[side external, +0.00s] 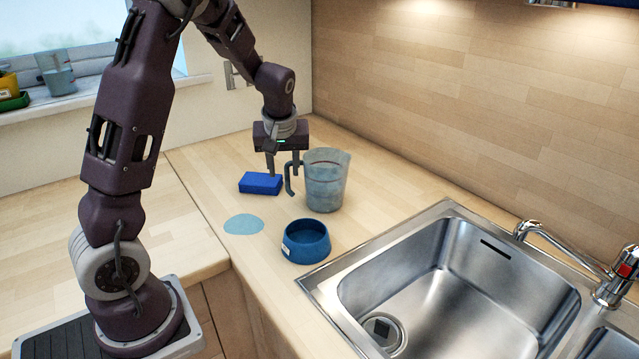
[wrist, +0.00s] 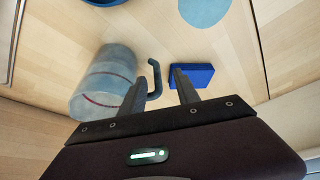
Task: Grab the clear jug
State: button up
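The clear jug (side external: 327,182) stands upright on the wooden worktop, bluish and see-through with reddish lines. Its dark grey handle (side external: 289,180) points left toward my gripper. My gripper (side external: 283,172) points down at the handle side, its two fingers apart with nothing gripped. In the wrist view the jug (wrist: 104,82) is left of the fingers, and the handle (wrist: 153,76) appears between the fingertips of my gripper (wrist: 159,77). I cannot tell whether the handle is at fingertip depth or beyond. In the side view one finger partly overlaps the handle area.
A blue sponge-like block (side external: 261,183) lies just left of the gripper. A blue bowl (side external: 306,241) and a flat light-blue disc (side external: 244,224) are in front. The steel sink (side external: 430,270) with a tap (side external: 565,245) is at right. A wooden wall (side external: 450,90) rises behind the jug.

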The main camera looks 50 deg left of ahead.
aim_at(288, 181)
jog(key=x, duration=0.6)
jog(key=shift+w+d, duration=0.1)
jog(key=shift+w, duration=0.25)
grip_shut()
dwell(0.9)
